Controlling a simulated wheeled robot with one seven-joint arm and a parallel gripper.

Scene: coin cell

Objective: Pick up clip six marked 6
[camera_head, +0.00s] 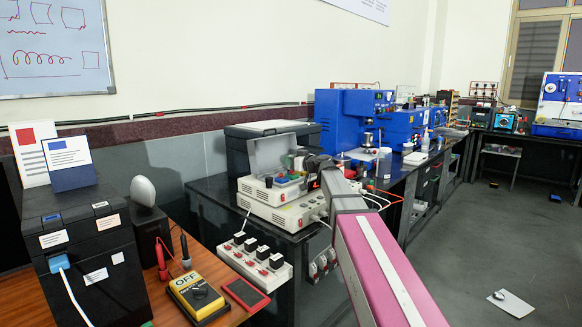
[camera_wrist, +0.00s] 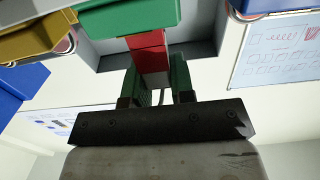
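In the wrist view my gripper (camera_wrist: 160,88) points up the picture. Its two fingers stand apart with a narrow gap between them. A red clip-like block (camera_wrist: 147,42) with a paler lower end lies at the gap. I cannot tell whether the fingers touch it. A green block (camera_wrist: 125,18) is above it, and a yellow one (camera_wrist: 38,38) is at the upper left. No number 6 is readable. In the head view my gripper (camera_head: 312,172) is over small coloured pieces (camera_head: 285,178) under a raised clear lid; its fingertips are too small to make out.
The pieces sit on a white instrument (camera_head: 285,208) on a black bench. A black box (camera_head: 255,140) stands behind. A white socket strip (camera_head: 255,262) is in front. A blue machine (camera_head: 345,115) stands to the right. The floor at right is mostly open.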

